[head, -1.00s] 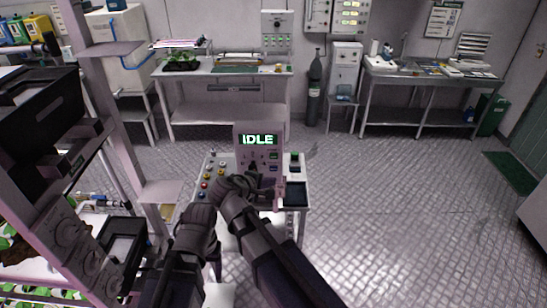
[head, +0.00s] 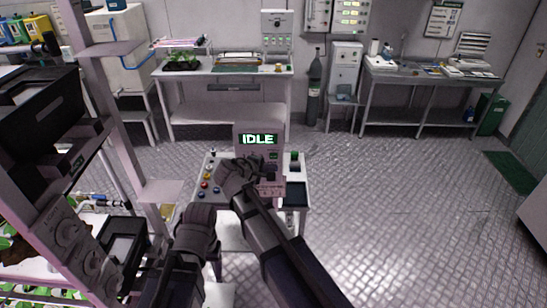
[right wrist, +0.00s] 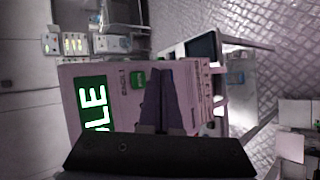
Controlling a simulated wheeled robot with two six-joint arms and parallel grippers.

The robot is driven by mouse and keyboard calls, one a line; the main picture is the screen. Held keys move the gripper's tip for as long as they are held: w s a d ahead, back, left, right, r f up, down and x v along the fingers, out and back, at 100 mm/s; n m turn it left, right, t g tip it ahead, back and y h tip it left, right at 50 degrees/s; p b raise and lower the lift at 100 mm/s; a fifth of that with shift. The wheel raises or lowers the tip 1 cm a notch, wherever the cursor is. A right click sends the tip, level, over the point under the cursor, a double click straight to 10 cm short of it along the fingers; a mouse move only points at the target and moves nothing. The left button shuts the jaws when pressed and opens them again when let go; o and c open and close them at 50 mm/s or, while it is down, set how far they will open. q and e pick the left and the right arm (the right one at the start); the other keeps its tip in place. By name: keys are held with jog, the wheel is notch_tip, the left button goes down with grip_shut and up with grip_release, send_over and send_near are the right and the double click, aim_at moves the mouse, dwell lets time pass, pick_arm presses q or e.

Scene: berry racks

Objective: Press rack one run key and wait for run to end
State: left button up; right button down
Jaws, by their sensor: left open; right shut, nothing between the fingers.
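The control box (head: 262,130) stands on a small console. Its lit display (head: 258,139) reads IDLE. The right wrist view shows the box face (right wrist: 115,88) turned sideways, part of the display (right wrist: 94,104) and a green key (right wrist: 138,79). The green key also shows in the head view (head: 273,155). My right gripper (head: 250,165) is shut and empty in front of the box face; its fingers (right wrist: 161,85) point at the face beside the green key. I cannot tell whether they touch it. My left gripper (head: 202,210) is open, lower left of the console; its fingertips are hard to see.
Coloured buttons (head: 205,185) line the console's left side. A rack post (head: 105,100) and shelves with black trays stand close on the left. Benches (head: 225,70) run along the back wall. The floor to the right (head: 400,200) is clear.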

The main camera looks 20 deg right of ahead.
aim_at(275, 159)
jog(key=shift+w+d, duration=0.15)
jog(key=shift+w, duration=0.45)
jog(key=shift+w+d, duration=0.15)
jog(key=shift+w, duration=0.4)
jog(key=shift+w, duration=0.1)
dwell(1.1)
jog(key=shift+w+d, duration=0.15)
jog(key=shift+w, duration=0.15)
jog(key=shift+w+d, duration=0.1)
jog(key=shift+w, duration=0.35)
dwell(0.7)
jog(key=shift+s, duration=0.1)
jog(key=shift+s+a, duration=0.25)
jog(key=shift+s, duration=0.5)
jog(key=shift+s, duration=0.1)
jog(key=s, duration=0.2)
jog(key=s+a, duration=0.1)
jog(key=s, duration=0.1)
jog(key=shift+s+a, duration=0.2)
jog(key=shift+s, duration=0.15)
